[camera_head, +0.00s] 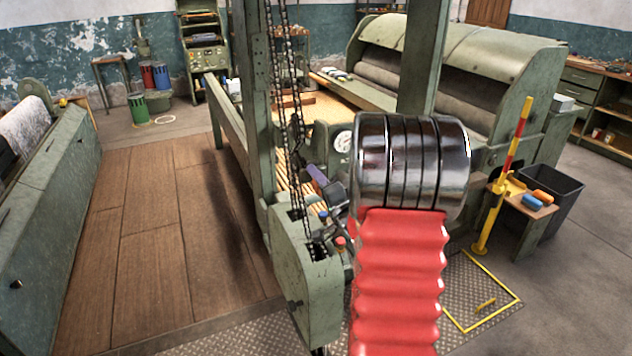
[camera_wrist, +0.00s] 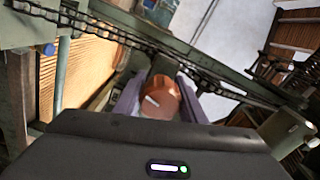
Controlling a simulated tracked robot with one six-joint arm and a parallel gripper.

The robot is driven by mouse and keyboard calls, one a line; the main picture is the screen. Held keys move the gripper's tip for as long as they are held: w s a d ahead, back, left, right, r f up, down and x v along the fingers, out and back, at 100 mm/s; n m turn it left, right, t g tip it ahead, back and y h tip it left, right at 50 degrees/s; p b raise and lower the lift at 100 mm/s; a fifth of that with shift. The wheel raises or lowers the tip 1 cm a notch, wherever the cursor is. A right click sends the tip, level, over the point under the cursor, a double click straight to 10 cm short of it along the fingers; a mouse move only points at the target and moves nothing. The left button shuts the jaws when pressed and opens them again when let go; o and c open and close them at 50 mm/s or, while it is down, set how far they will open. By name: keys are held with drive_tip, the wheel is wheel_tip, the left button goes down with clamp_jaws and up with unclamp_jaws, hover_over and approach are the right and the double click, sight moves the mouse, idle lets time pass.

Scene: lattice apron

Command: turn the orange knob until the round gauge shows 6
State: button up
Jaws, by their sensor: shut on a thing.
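The orange knob (camera_wrist: 166,92) shows in the wrist view, with a white mark on its face. My gripper (camera_wrist: 160,98) is shut on it, with one purple finger on each side. In the head view my arm hides the knob, and only a bit of my gripper (camera_head: 320,180) shows beside the green machine frame. The round gauge (camera_head: 343,141) has a white dial and sits on a green housing left of my arm. Its needle and numbers are too small to read, and the arm's metal joint is close to its right side.
A chain (camera_head: 296,110) hangs beside the green post, and a chain (camera_wrist: 110,32) also runs close above the knob in the wrist view. A yellow and red lever (camera_head: 505,175) and a black bin (camera_head: 553,190) stand at right. The wooden floor (camera_head: 150,230) at left is clear.

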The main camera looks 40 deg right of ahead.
drive_tip(key=shift+s+f+m, duration=0.1)
drive_tip(key=shift+f+m, duration=0.3)
drive_tip(key=shift+m, duration=0.2)
drive_tip(key=o, duration=0.8)
drive_tip(key=shift+o, duration=1.2)
drive_tip(key=shift+r, duration=0.25)
drive_tip(key=v, duration=1.3)
drive_tip(key=shift+s+a, duration=0.15)
drive_tip(key=shift+s, duration=0.15)
